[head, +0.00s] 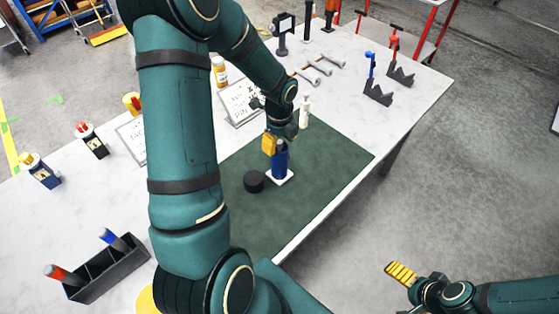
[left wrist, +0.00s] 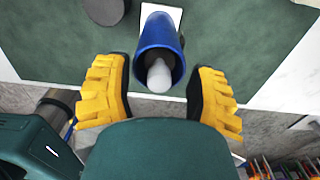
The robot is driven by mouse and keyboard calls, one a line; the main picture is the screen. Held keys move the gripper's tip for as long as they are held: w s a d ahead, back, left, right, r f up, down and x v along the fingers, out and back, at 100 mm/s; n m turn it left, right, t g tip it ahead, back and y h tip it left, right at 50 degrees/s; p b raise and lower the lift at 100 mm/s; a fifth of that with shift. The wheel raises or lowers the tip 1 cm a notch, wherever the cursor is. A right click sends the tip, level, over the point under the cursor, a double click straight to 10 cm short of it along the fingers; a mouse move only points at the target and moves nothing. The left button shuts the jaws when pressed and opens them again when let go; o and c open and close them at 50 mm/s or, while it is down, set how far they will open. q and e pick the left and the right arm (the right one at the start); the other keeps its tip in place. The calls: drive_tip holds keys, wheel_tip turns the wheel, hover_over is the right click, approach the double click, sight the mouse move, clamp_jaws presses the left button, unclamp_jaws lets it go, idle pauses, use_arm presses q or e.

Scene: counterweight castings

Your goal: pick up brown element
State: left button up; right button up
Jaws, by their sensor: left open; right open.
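I cannot pick out a clearly brown element in either view. A blue hollow cylinder (head: 280,162) stands upright on a white square plate (head: 281,178) on the green mat. The left wrist view shows the cylinder (left wrist: 159,36) with a pale rounded piece (left wrist: 159,76) in its open end. My left gripper (head: 273,146) is at the cylinder's top. Its yellow fingers (left wrist: 160,92) are open, apart on either side of the cylinder's near end; I cannot tell whether they touch it. My right gripper (head: 408,283) is open and empty over the floor, right of the table.
A black puck (head: 254,182) lies left of the cylinder on the green mat (head: 310,204). A white bottle (head: 305,112) stands behind. A black tray (head: 107,270) holds red and blue handled pieces.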

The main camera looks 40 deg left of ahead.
use_arm(q)
clamp_jaws()
idle(0.5)
